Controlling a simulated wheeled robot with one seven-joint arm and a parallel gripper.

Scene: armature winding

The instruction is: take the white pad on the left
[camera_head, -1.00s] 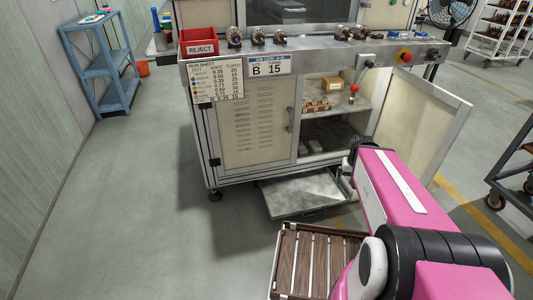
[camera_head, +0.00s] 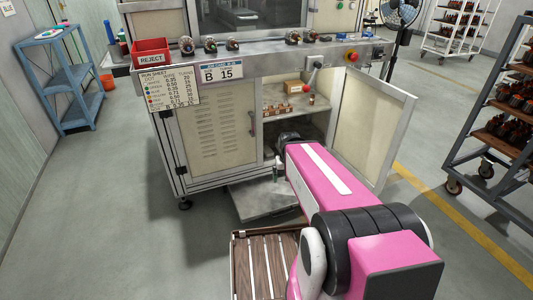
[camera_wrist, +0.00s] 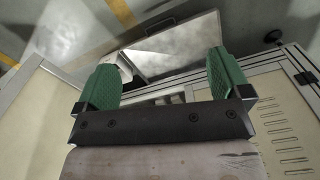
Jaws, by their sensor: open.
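I cannot make out a white pad for certain in either view. In the wrist view a small pale patch (camera_wrist: 122,66) shows beside the left green finger; I cannot tell if it is a pad or part of the metal tray (camera_wrist: 180,45). My gripper (camera_wrist: 165,82) is open, with two green fingers wide apart and nothing seen between them but the tray's edge beyond. In the head view my pink arm reaches to the open cabinet (camera_head: 212,120), and its wrist hides part of the lower compartment.
The low pulled-out tray (camera_head: 255,200) lies under the cabinet. An open cabinet door (camera_head: 375,125) stands right of my arm. A slatted wooden crate (camera_head: 240,265) is in front. A red reject bin (camera_head: 151,52) sits on the bench top. A rack (camera_head: 480,125) stands at right.

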